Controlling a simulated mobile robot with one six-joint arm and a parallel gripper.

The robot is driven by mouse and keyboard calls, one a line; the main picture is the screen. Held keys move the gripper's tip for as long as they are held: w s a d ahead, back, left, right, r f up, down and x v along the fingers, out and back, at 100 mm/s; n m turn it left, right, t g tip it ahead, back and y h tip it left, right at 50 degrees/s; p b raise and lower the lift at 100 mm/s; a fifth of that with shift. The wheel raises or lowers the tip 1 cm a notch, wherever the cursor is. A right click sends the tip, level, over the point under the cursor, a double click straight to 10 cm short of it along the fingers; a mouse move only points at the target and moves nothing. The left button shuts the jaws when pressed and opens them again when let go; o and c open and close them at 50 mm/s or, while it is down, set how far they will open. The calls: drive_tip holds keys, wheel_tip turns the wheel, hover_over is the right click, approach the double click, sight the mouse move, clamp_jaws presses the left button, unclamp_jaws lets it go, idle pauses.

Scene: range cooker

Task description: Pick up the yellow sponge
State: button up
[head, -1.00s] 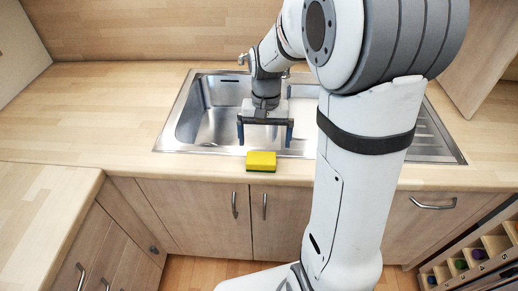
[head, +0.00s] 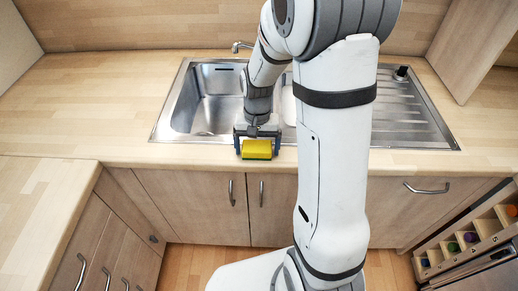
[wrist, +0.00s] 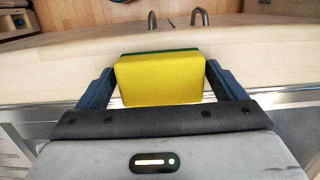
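The yellow sponge (head: 257,148) with a green layer lies on the front edge of the wooden counter, in front of the sink. In the head view my gripper (head: 257,153) is lowered around it, one finger at each side. In the wrist view the sponge (wrist: 158,78) sits between the two blue fingers of my gripper (wrist: 160,82). Small gaps show between the sponge and the fingers, so my gripper is open. The sponge's underside is hidden.
The steel sink (head: 215,112) is right behind the sponge, with a tap (head: 242,46) at its back and a drainer (head: 405,115) on the right. Cabinet doors with handles (head: 231,193) are below the counter edge. The counter on the left (head: 90,105) is clear.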

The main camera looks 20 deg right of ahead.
sight(257, 146)
drive_tip(key=c, duration=0.8)
drive_tip(key=shift+o, duration=0.2)
drive_tip(key=shift+r, duration=0.1)
wheel_tip(257, 146, up, 10)
drive_tip(key=shift+f+b, duration=0.1)
drive_tip(key=shift+b, duration=0.2)
drive_tip(key=o, duration=0.3)
drive_tip(key=shift+c, duration=1.1)
